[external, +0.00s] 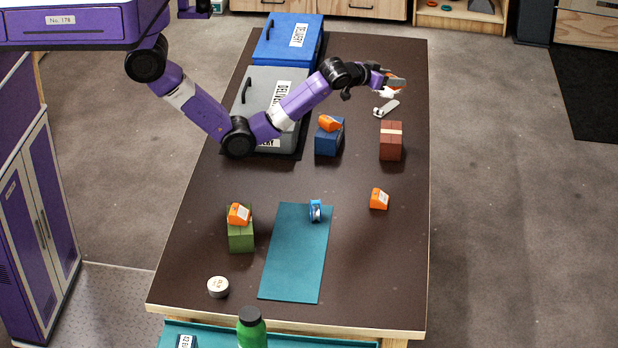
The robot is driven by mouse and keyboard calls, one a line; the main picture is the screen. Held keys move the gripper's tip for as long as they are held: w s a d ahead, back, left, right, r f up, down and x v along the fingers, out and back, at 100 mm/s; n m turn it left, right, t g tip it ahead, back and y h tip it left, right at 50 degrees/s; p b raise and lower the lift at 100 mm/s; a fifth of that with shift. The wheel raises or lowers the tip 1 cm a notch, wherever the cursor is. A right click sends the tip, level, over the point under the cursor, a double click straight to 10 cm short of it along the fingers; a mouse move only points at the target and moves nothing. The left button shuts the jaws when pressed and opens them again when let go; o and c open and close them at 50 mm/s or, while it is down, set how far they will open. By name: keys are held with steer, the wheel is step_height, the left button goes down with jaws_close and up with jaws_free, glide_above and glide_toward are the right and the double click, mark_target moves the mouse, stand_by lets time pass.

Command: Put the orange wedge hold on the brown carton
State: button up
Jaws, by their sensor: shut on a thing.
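My gripper (393,86) is above the far right part of the table, beyond the brown carton (391,146). It is shut on an orange piece (397,76), seen only in part behind the fingers; it looks like an orange wedge hold. The brown carton stands upright with a pale stripe across its top, and nothing lies on it. Other orange wedge holds show: one (330,123) on the blue carton (328,143), one (239,214) on the green carton (241,239), and one (379,199) on the bare table.
A grey and white tool (386,108) lies behind the brown carton. Delivery boxes, blue (275,38) and grey (258,92), stand at the far left. A teal mat (293,262) bears a blue item (316,211). A white roll (218,287) and green bottle (252,330) are nearer.

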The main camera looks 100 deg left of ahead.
mark_target(384, 135)
step_height(384, 135, down, 17)
steer(key=shift+f, duration=0.15)
stand_by(0.4)
steer(key=shift+f, duration=0.15)
steer(key=o, duration=1.4)
steer(key=shift+c, duration=0.2)
steer(key=shift+r+p, duration=0.3)
steer(key=shift+p, duration=0.1)
steer(key=shift+s+d, duration=0.25)
steer(key=shift+d, duration=0.1)
steer(key=v, duration=1.1)
steer(key=shift+b, duration=0.3)
